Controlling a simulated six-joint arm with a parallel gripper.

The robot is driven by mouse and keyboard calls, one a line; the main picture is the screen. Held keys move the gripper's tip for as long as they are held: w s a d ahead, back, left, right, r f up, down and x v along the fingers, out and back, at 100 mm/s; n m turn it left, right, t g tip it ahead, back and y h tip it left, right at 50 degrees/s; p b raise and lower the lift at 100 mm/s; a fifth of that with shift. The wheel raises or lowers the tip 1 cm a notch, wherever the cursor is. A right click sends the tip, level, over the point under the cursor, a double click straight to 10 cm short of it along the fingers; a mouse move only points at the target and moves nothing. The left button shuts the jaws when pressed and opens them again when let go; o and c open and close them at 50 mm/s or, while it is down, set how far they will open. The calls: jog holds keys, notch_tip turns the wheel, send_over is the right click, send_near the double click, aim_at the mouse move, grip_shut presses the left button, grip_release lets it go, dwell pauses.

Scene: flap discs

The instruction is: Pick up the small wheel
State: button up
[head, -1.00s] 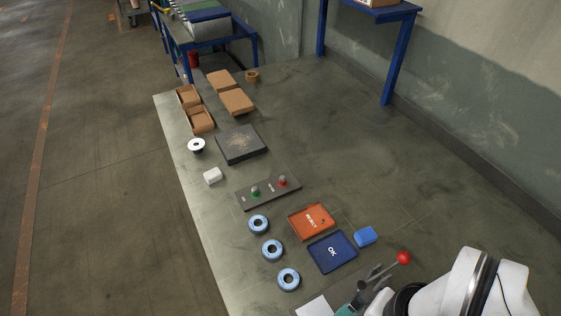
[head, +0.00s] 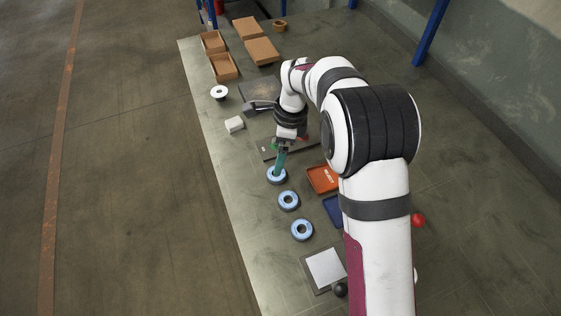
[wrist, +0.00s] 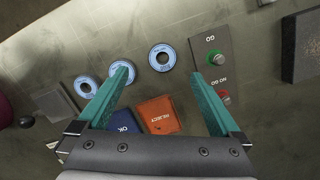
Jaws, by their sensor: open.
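Three blue ring-shaped wheels lie flat in a row near the table's left edge: the far one (head: 277,177), the middle one (head: 288,200) and the near one (head: 302,230). They also show in the wrist view as far (wrist: 162,58), middle (wrist: 121,76) and near (wrist: 87,87). I cannot tell for sure which is the smallest. My gripper (head: 279,168) is open and empty, fingers pointing down by the far wheel and partly covering it in the head view. In the wrist view the far wheel shows between my fingertips (wrist: 160,72), apparently below them.
A GO/NO GO panel (wrist: 213,62) with green and red knobs stands close beside the far wheel. An orange REJECT tray (head: 322,179) and blue OK tray (head: 333,208) lie right of the row. A white block (head: 234,125) and white spool (head: 219,92) stand farther back.

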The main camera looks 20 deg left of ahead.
jog(key=f, duration=0.6)
jog(key=a+f, duration=0.1)
jog(key=f, duration=0.2)
jog(key=shift+w+f, duration=0.1)
jog(key=shift+f, duration=0.05)
jog(key=c, duration=1.4)
jog(key=shift+c, duration=0.2)
